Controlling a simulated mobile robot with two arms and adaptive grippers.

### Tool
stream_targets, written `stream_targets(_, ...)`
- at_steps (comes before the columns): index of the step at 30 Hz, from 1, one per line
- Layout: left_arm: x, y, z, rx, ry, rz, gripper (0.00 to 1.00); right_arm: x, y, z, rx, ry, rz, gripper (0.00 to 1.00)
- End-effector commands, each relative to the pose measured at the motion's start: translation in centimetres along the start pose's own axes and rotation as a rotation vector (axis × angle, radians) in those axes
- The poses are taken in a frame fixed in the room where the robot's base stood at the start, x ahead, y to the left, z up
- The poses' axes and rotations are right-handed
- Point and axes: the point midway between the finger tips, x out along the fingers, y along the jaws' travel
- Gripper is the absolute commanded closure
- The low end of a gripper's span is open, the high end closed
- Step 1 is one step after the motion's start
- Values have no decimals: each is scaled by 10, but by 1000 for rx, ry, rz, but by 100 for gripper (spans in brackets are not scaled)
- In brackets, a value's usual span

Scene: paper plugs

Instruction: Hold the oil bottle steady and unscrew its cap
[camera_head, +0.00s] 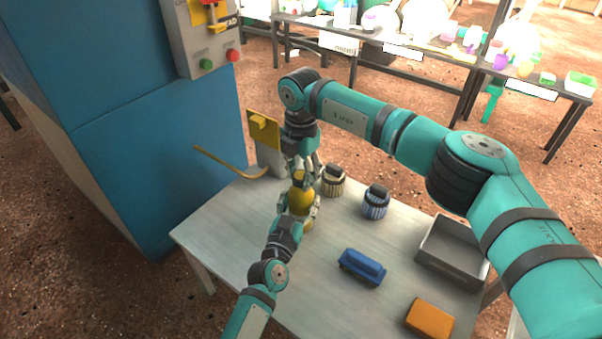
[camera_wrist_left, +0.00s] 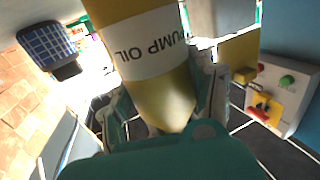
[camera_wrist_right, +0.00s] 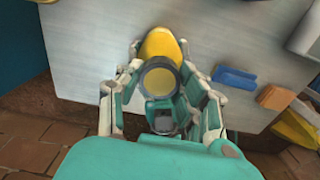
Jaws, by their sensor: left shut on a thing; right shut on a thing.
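The oil bottle (camera_head: 301,198) is yellow and stands upright near the far left of the table. My left gripper (camera_head: 297,211) is shut around its body from the near side. The left wrist view shows the bottle (camera_wrist_left: 168,100) close up with a white "PUMP OIL" label. My right gripper (camera_head: 301,175) points down over the bottle's top and is shut on the cap. In the right wrist view the round, dark-rimmed cap (camera_wrist_right: 160,79) sits between the fingers, with the yellow bottle behind it. Whether the cap is still seated on the neck cannot be told.
A yellow panel (camera_head: 263,130) and a blue cabinet (camera_head: 160,170) stand close by on the left.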

Motion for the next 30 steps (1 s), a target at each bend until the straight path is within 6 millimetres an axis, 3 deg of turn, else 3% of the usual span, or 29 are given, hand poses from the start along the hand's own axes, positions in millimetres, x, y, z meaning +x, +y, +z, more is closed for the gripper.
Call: stream_targets(30,0,1,1,0,-2,2,100,-2,0,0,-2274,-2,0,100)
